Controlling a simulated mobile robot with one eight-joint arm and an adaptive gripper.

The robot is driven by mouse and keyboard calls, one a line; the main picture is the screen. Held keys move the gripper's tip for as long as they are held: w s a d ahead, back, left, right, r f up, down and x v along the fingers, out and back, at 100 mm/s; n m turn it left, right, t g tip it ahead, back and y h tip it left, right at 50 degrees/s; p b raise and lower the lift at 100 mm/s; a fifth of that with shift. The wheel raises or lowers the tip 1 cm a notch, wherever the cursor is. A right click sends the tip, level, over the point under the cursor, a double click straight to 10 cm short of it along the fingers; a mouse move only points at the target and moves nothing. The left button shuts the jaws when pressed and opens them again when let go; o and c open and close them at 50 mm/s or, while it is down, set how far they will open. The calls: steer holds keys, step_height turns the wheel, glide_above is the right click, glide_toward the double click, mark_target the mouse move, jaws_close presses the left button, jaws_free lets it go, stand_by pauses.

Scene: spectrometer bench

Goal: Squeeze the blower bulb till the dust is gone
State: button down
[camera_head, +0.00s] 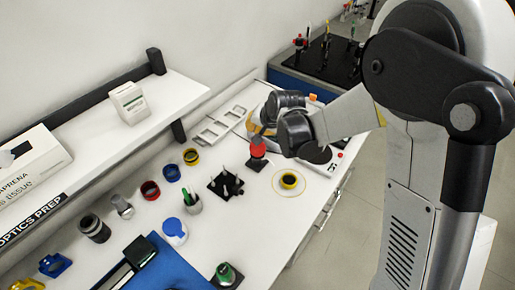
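A small red rounded thing (257,147), which may be the blower bulb, stands upright on a dark base on the white bench (268,215). My gripper (263,130) is at the end of the arm, reaching in from the right, with its tip right at or just above the top of the red thing. I cannot tell whether they touch, or whether the fingers are parted. A green-topped thing (226,273) in a black base stands at the front of the bench. No dust can be made out at this size.
A black stand with pegs (226,185), a yellow-ringed disc (289,181), a cup with a green pen (192,202) and coloured rings surround the red thing. A shelf (95,117) runs along the left. A blue mat (178,265) lies in front. Floor is clear at right.

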steer(key=shift+f+b, duration=1.05)
steer(key=shift+f, duration=0.55)
steer(key=shift+f+b, duration=0.4)
steer(key=shift+b, duration=0.1)
steer(key=shift+f+b, duration=0.85)
steer(key=shift+f, duration=0.1)
stand_by(0.9)
steer(key=shift+r, duration=0.1)
steer(key=shift+r+p, duration=0.95)
steer(key=shift+r, duration=0.35)
steer(key=shift+r, duration=0.1)
steer(key=shift+r+p, duration=1.65)
steer(key=shift+r, duration=0.8)
